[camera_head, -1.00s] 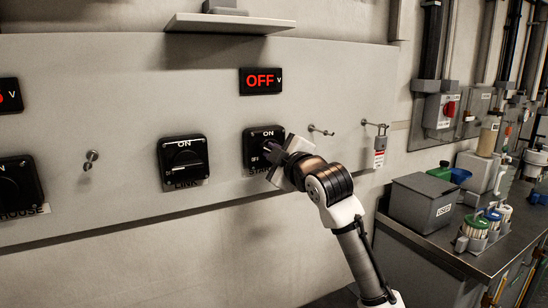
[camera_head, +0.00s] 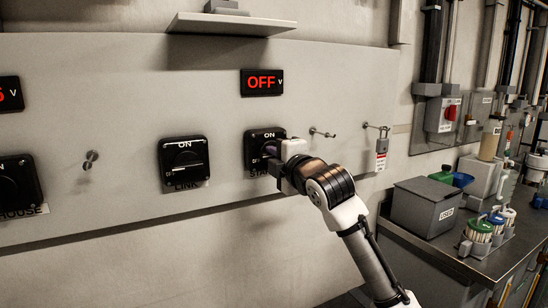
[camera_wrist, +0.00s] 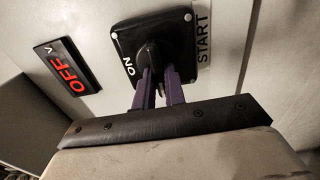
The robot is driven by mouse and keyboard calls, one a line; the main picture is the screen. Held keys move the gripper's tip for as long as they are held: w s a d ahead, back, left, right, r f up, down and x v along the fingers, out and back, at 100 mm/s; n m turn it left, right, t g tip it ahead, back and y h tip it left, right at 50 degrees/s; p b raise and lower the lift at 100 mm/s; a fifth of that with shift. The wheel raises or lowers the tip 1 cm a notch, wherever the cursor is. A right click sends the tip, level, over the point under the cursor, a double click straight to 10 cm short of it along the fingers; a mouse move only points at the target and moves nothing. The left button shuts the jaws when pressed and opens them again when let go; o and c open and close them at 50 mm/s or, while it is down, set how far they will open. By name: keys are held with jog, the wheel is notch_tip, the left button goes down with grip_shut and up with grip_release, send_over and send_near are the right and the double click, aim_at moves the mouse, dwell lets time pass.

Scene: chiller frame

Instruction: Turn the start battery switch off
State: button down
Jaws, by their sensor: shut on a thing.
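The start battery switch (camera_head: 252,150) is a black square plate with a rotary knob, marked ON at its top, on the grey panel. It also shows in the wrist view (camera_wrist: 178,28) beside the START label (camera_wrist: 203,38). My gripper (camera_head: 271,152) is at the switch from the right. In the wrist view its purple fingers (camera_wrist: 158,80) are shut on the dark knob (camera_wrist: 150,54), one on each side. The fingers partly hide the knob and its lower plate edge. The display (camera_head: 262,82) above the switch reads OFF in red.
The link switch (camera_head: 184,163) is left of the start switch, and the house switch (camera_head: 18,186) is at the far left. A shelf (camera_head: 232,24) juts out above. A bench with a grey box (camera_head: 425,205) stands right.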

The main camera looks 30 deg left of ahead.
dwell(0.3)
jog(key=c, duration=1.5)
grip_release()
jog(key=shift+o, duration=0.2)
jog(key=b+v, duration=0.3)
jog(key=v, duration=1)
jog(key=shift+s+d, duration=0.25)
jog(key=shift+d, duration=0.05)
